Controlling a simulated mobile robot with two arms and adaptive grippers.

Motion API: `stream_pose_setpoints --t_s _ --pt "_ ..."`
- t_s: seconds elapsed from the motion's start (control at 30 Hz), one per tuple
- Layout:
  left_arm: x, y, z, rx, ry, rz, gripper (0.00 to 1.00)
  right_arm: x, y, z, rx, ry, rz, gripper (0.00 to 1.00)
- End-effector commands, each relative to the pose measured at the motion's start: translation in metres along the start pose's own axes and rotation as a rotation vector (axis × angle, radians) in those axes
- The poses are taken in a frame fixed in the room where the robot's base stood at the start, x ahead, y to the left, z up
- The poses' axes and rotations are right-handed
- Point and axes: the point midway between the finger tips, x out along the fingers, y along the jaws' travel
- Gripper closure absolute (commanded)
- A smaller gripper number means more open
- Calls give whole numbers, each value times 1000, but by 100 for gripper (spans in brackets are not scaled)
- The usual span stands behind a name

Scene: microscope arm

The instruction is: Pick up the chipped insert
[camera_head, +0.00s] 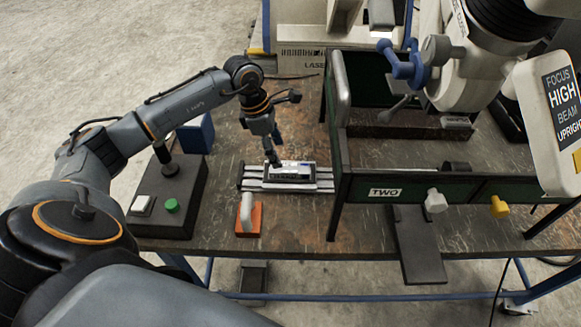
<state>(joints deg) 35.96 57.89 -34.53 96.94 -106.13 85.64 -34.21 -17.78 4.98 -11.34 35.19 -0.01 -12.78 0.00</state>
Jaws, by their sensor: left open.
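My left gripper (272,158) reaches down from the upper left over the workbench. Its fingertips are just above or at the left end of a dark block (296,173). The block lies on a pale slotted plate (256,185). I cannot make out the chipped insert for certain at this size; small details on the dark block are too fine to tell. The gripper is open, and nothing shows held in it. Whether its fingertips touch the block I cannot tell. My right gripper is not in view.
An orange block with a white handle (249,215) stands in front of the plate. A dark control box (172,200) with a green button is at left.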

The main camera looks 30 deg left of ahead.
Motion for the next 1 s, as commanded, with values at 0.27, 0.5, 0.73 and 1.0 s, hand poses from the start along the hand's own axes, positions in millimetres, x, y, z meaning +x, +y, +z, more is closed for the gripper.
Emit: stream_pose_setpoints --t_s 0.27,0.5,0.73,1.0 --pt "25 0 2 0 -1 -2 36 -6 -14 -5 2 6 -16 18" --pt "57 6 9 -1 -1 -4 36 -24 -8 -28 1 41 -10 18" --pt "75 6 8 1 0 0 36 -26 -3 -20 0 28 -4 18" --pt "75 6 7 1 0 0 56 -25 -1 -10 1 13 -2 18"
